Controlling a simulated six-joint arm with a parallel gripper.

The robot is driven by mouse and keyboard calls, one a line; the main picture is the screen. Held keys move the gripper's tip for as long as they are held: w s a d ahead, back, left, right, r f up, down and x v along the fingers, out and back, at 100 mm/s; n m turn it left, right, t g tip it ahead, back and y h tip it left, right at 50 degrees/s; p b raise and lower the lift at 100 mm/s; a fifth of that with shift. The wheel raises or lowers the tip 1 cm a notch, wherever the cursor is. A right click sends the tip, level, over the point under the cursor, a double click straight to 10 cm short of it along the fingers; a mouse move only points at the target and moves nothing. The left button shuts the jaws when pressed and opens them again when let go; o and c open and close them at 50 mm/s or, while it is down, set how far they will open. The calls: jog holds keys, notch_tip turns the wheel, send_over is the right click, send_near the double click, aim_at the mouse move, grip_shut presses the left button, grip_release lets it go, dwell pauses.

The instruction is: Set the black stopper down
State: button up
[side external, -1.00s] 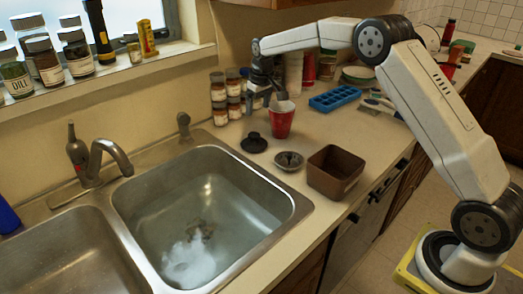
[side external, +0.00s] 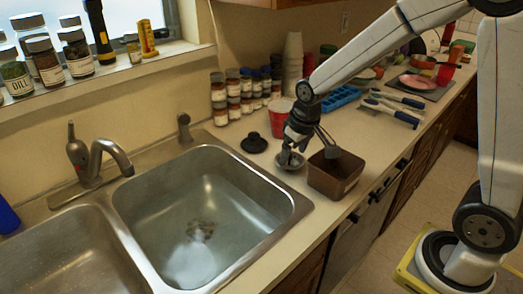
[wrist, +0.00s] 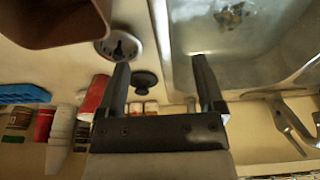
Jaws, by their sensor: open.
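The black stopper (side external: 253,144) lies flat on the counter behind the sink's right rim, knob up. It also shows in the wrist view (wrist: 146,82), between my fingers as seen from above, apart from both. My gripper (side external: 311,156) is open and empty, over the metal sink strainer (side external: 290,165) and the brown box (side external: 335,178). In the wrist view my gripper (wrist: 160,63) has its fingers spread wide. One finger partly hides the strainer in the side view.
The sink basin (side external: 205,215) holds clear water. A red cup (side external: 279,112) stands behind my gripper, with spice jars (side external: 232,95) along the wall. A blue tray (side external: 345,96) and blue-handled tools (side external: 392,108) lie farther right. The counter strip left of the stopper is clear.

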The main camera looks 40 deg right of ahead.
jog(key=s+a+f, duration=0.1)
jog(key=s+f, duration=0.1)
jog(key=s, duration=0.9)
jog(key=shift+s+a+f, duration=0.35)
jog(key=shift+s, duration=0.05)
